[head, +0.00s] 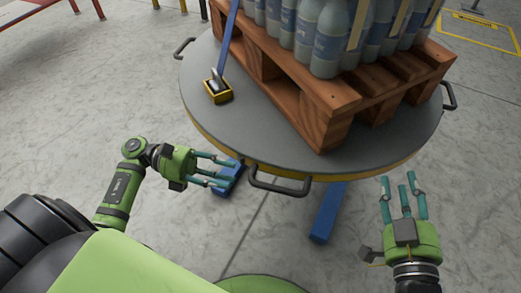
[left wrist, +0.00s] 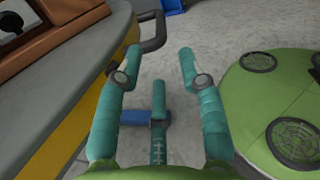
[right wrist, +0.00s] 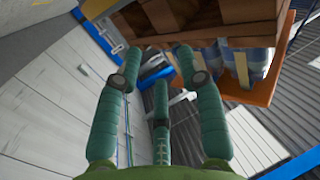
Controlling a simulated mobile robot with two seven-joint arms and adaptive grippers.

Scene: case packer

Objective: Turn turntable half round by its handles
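The round grey turntable (head: 260,140) with a yellow rim stands in front of me. Its dark loop handles show at the near edge (head: 280,184), the far left (head: 184,48) and the right (head: 449,97). My left gripper (head: 230,171) is open and empty, just left of the near handle and apart from it. In the left wrist view, a handle (left wrist: 155,32) shows beyond the fingers, next to the yellow rim. My right gripper (head: 402,184) is open and empty, right of the turntable's near edge, with fingers pointing away from me and touching nothing.
A wooden pallet (head: 325,105) loaded with several bottles (head: 325,40) rests on the turntable. A blue strap (head: 229,35) runs down to a yellow-edged ratchet (head: 218,89). Blue legs (head: 328,212) stick out below. Yellow floor marking (head: 480,38) lies at the back right.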

